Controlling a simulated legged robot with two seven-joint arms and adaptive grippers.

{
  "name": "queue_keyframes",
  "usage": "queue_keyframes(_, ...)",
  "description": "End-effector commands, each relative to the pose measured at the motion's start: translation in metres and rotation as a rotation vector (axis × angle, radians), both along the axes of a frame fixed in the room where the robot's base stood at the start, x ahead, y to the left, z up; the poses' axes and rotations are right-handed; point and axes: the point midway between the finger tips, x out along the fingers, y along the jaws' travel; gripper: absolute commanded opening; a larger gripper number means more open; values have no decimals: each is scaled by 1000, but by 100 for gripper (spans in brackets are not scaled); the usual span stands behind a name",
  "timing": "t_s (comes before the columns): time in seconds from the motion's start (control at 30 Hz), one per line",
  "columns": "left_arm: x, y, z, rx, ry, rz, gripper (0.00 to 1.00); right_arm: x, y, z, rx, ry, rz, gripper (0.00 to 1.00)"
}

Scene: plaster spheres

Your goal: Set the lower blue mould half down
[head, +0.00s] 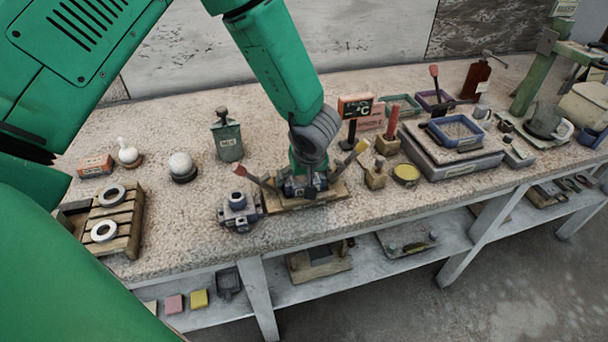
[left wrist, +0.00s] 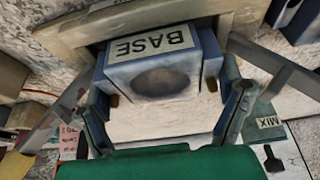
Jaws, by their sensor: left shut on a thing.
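The lower blue mould half (left wrist: 150,75) fills the middle of the left wrist view, with a white label reading BASE and a round dark hollow. In the head view it shows as a small blue piece (head: 293,187), largely hidden under my arm. My left gripper (head: 304,183) is shut on it, with one finger on each side in the left wrist view (left wrist: 160,82). It is over a wooden board (head: 334,196) with clamp levers on both sides. I cannot tell whether it touches the board. My right gripper is not in view.
A slatted crate (head: 120,220) with grey rings is at far left. A green MIX container (head: 227,141) stands behind. A wooden block (head: 375,178) and yellow-topped tin (head: 406,173) are to the right. The bench's front edge is close.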

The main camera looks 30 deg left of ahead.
Motion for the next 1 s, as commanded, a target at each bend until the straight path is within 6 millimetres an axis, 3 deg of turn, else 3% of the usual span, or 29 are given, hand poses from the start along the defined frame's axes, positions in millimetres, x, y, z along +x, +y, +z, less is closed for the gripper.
queue_keyframes(0.37, 0, 0, -8, 0, -1, -1, 52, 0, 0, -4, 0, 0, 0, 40)
queue_keyframes(0.4, 0, 0, -7, 0, -1, -1, 98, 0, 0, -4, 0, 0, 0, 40)
queue_keyframes(0.43, 0, 0, -7, 0, -1, 0, 100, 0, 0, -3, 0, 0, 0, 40)
queue_keyframes(1.0, 0, 0, -6, 0, 0, 0, 100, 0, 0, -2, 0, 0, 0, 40)
